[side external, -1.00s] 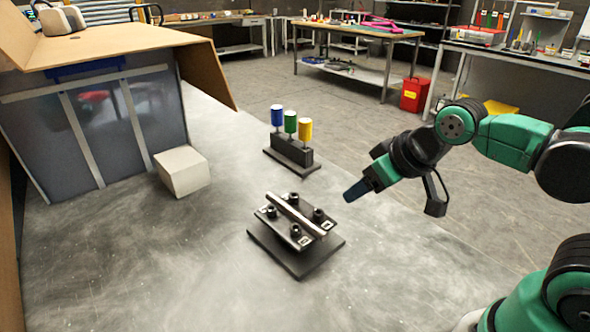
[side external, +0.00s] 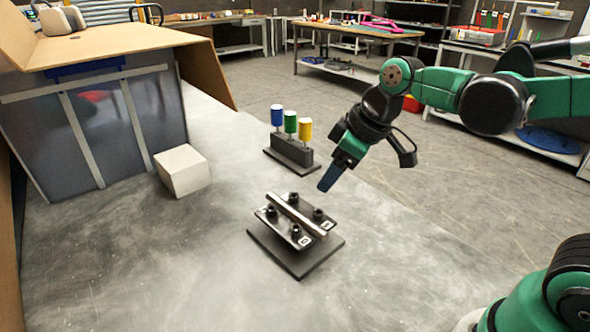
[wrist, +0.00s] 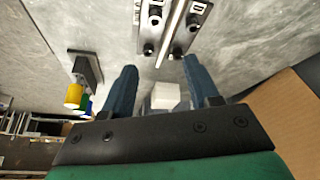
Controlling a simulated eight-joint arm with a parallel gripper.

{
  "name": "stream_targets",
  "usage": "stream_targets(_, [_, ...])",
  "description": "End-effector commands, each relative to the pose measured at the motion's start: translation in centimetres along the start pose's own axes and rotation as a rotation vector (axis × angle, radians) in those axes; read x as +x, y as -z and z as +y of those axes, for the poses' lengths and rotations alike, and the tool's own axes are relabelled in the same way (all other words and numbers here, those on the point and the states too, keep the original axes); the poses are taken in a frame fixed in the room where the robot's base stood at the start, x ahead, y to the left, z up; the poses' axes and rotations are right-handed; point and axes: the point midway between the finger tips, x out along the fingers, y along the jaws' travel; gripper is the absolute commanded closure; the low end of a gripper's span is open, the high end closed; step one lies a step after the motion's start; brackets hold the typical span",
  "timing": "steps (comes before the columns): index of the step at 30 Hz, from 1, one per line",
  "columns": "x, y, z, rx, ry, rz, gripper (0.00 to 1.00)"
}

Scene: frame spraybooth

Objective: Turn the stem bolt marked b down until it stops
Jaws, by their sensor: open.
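A dark clamp fixture (side external: 271,249) stands on the grey table, with two dark plates, a bright metal bar between them and several black stem bolts with small white labels. One bolt (side external: 296,231) is at the front and another (side external: 318,214) at the right. The labels are too small to read surely, so I cannot tell which bolt is b. The fixture's bar (wrist: 172,30) shows at the top of the wrist view. My gripper (side external: 328,179) is above and beyond the fixture, angled downward, touching nothing. Its two blue fingers are apart and empty in the wrist view (wrist: 161,82).
A dark stand (side external: 291,152) with blue, green and yellow cylinders is behind the fixture. A white block (side external: 182,171) lies to the left, in front of a grey-panelled booth (side external: 115,120) with cardboard flaps. The table front is clear.

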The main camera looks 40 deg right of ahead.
Motion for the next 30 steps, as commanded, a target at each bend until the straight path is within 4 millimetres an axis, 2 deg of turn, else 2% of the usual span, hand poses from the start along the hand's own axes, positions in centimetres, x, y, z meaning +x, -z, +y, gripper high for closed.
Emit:
stream_targets(1, [0.7, 1.2, 0.2, -0.076, 0.041, -0.018, 0.45])
stream_targets(6, [3.4, 4.0, 0.2, -0.366, 0.197, -0.049, 0.45])
stream_targets(12, [6.0, 5.6, 0.1, -0.593, 0.323, -0.035, 0.45])
stream_targets(18, [7.5, 5.8, -0.2, -0.661, 0.360, -0.024, 0.45])
stream_targets(24, [10.1, 5.4, -1.1, -0.662, 0.359, -0.023, 0.45])
stream_targets(30, [11.8, 5.2, -1.7, -0.659, 0.356, -0.022, 0.45])
